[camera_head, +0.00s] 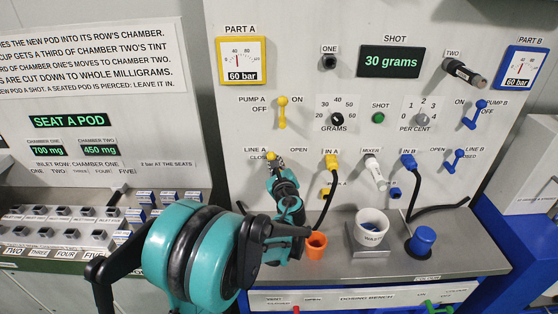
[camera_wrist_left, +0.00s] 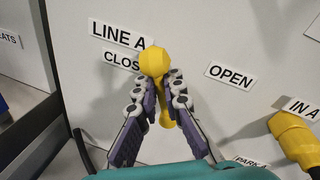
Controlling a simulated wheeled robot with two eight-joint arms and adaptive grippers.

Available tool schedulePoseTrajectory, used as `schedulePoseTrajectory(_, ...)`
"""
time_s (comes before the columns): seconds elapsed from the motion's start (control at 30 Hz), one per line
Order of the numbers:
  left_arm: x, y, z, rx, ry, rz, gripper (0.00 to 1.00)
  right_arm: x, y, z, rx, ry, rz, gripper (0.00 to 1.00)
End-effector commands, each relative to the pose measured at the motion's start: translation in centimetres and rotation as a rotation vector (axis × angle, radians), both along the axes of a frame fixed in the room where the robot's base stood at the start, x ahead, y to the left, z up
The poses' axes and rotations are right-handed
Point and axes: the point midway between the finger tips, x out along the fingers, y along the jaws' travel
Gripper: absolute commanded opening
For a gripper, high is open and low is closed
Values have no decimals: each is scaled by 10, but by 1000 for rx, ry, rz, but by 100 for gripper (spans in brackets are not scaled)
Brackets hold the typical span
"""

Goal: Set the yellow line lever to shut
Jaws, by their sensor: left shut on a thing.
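The yellow line A lever (camera_head: 271,156) is on the upright panel, at the left below the pump A lever. In the left wrist view its round yellow knob (camera_wrist_left: 154,60) stands at the top, over the end of the "CLOSED" label, with the stem running down and slightly right. The "OPEN" label (camera_wrist_left: 231,76) is to the right of it. My left gripper (camera_wrist_left: 162,88) has its two fingers on either side of the lever just below the knob, shut on it. In the head view my arm hides most of the lever. My right gripper is not in view.
A yellow plug (camera_head: 331,163) with a black hose sits right of the lever. An orange cup (camera_head: 316,244) stands on the bench close to my left arm. A white waste cup (camera_head: 371,228) and a blue-capped item (camera_head: 423,240) stand farther right. The pump A lever (camera_head: 282,112) is above.

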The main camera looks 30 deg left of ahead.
Motion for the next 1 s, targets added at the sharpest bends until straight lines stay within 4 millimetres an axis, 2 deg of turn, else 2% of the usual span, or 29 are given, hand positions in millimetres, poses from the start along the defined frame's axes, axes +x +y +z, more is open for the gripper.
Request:
schedulePoseTrajectory(0.07, -1, 5, 2, -55, -38, 2, 0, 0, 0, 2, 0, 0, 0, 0)
schedulePoseTrajectory(0.53, -9, 20, -16, -438, -273, 4, 0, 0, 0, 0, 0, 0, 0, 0)
schedulePoseTrajectory(1.0, -13, 24, -36, -775, -479, 5, 0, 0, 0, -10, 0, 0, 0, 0)
